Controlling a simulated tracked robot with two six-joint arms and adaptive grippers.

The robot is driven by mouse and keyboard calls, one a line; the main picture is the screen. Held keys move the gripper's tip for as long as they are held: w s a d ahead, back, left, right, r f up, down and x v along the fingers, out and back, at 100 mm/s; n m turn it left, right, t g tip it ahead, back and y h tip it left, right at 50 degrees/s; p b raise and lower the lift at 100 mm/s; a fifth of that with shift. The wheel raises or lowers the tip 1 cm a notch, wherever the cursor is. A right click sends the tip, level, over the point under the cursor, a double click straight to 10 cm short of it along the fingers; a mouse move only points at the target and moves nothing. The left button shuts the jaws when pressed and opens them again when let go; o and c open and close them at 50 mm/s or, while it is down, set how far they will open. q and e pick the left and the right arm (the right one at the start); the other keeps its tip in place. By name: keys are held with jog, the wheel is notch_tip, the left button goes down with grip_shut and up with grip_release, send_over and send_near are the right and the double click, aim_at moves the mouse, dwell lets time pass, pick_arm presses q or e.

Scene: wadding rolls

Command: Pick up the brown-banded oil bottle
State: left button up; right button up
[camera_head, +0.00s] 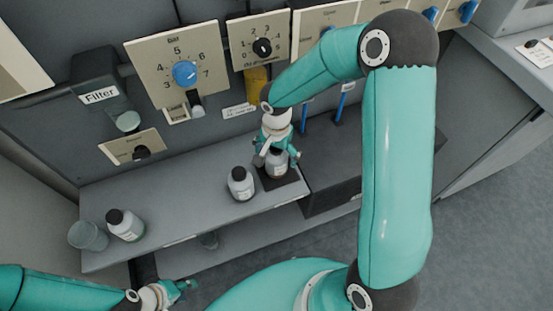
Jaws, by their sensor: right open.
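My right gripper (277,157) reaches down from the back and is open. Its fingers are on either side of a small grey bottle (277,165) with a pale label, standing upright on a dark pad; contact cannot be made out. A second dark-capped grey bottle (240,184) stands just left of it. A third dark-capped bottle (126,225) stands at the shelf's left end. No brown band can be made out on any bottle at this size. My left gripper (182,288) is low at the left, in front of the shelf and away from the bottles; its finger state is unclear.
A greenish cup (88,236) stands beside the left bottle on the grey shelf (185,205). A dark box (335,187) adjoins it at right. Panels with a blue knob (185,73) and a black knob (262,47) rise behind. Mid-left shelf is clear.

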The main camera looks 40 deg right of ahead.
jog(key=shift+f, duration=0.1)
jog(key=shift+c, duration=0.2)
jog(key=c, duration=1.4)
jog(key=shift+o, duration=0.2)
